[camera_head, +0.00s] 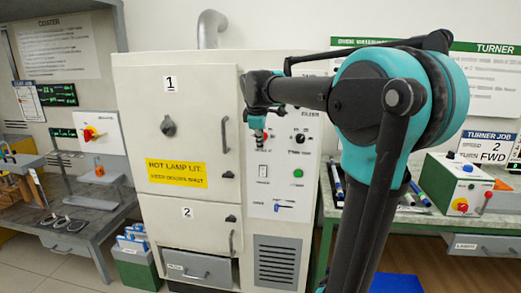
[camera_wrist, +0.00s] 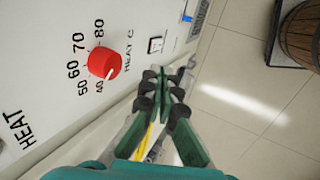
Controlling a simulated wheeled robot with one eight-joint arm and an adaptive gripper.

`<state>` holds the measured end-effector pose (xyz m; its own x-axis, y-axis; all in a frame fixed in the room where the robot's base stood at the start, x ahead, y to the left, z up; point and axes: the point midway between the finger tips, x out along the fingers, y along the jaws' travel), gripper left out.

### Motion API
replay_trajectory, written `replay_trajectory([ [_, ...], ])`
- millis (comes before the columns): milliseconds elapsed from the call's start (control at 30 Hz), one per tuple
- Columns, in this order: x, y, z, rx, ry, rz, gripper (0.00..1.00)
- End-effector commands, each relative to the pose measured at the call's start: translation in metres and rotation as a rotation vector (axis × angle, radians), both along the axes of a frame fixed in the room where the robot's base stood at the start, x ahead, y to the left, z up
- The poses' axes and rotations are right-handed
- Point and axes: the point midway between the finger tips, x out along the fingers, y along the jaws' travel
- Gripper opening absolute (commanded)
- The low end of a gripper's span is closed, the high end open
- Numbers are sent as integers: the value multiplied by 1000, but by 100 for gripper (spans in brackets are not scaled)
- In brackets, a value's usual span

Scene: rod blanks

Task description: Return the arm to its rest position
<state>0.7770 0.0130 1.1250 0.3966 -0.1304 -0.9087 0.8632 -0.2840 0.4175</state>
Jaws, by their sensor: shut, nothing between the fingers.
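My arm rises from the bottom of the head view, bends at a teal joint and reaches left across the front of the white cabinet (camera_head: 140,90). My gripper (camera_head: 258,137) hangs small and partly hidden in front of the cabinet's control panel. In the wrist view my gripper (camera_wrist: 168,78) has its fingers together with nothing between them. A red knob (camera_wrist: 105,65) on the panel lies to the left of the fingertips, apart from them. Its scale reads 40 to 80, and its pointer is near the 40 end.
A coater bench (camera_head: 75,215) stands left and a turner bench (camera_head: 410,215) right, behind my arm. Bare floor and a barrel (camera_wrist: 302,35) show right of the gripper.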

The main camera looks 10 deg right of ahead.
Motion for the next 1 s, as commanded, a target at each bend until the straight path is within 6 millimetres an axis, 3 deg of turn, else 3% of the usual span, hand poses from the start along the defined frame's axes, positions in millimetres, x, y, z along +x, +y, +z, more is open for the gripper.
replay_trajectory([
  [300, -2, -1, -3, 6, -1, -10, 0],
  [367, -8, -4, -12, 23, -3, -39, 0],
  [467, -29, -13, -42, 79, -10, -144, 0],
  [567, -65, -26, -89, 170, -21, -313, 0],
  [800, -179, -48, -208, 405, -41, -762, 0],
  [1000, -257, -53, -273, 541, -46, -1032, 0],
])
